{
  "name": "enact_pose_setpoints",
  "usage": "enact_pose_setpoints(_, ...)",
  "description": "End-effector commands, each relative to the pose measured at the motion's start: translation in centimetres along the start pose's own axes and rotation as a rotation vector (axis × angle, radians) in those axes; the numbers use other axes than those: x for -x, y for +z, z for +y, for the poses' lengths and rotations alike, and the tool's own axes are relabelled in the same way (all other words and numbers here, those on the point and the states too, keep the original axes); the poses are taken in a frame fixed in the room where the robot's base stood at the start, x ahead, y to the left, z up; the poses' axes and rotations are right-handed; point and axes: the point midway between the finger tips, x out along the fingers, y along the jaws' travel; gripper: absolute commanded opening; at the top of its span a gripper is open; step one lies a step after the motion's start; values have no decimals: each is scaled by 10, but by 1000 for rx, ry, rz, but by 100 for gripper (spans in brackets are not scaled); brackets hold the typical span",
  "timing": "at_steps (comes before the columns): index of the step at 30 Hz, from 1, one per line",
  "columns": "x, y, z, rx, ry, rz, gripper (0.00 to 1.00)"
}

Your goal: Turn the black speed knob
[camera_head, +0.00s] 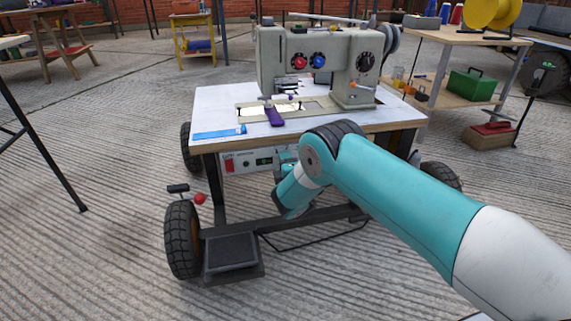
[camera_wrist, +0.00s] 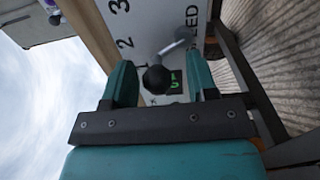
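My gripper (camera_wrist: 161,78) is open, with its two teal fingers on either side of a black round knob (camera_wrist: 156,79) in the wrist view. Gaps show between the knob and both fingers. A grey metal stem (camera_wrist: 177,45) shows just beyond the knob. The light panel (camera_wrist: 146,30) behind it carries the numbers 1, 2, 3 and the letters "ED", with a small green display (camera_wrist: 175,78). In the head view the control box (camera_head: 236,168) hangs under the table's front edge. My arm hides its right part and most of my gripper.
A grey sewing machine (camera_head: 300,75) stands on the white wheeled table (camera_head: 215,105) with a blue ruler (camera_head: 219,132). A dark pedal (camera_head: 232,250) lies below.

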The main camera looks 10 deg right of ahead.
Motion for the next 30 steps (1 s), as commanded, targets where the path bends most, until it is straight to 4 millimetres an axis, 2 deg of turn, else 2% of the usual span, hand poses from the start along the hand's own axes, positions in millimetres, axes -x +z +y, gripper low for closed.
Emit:
enact_pose_setpoints(11, 5, 1, 1, -1, 0, -2, 52)
enact_pose_setpoints(14, 16, 0, 2, 0, -1, -1, 52)
enact_pose_setpoints(27, 91, -1, 4, 4, -3, 3, 52)
enact_pose_setpoints(30, 90, -1, 9, -1, 1, -1, 52)
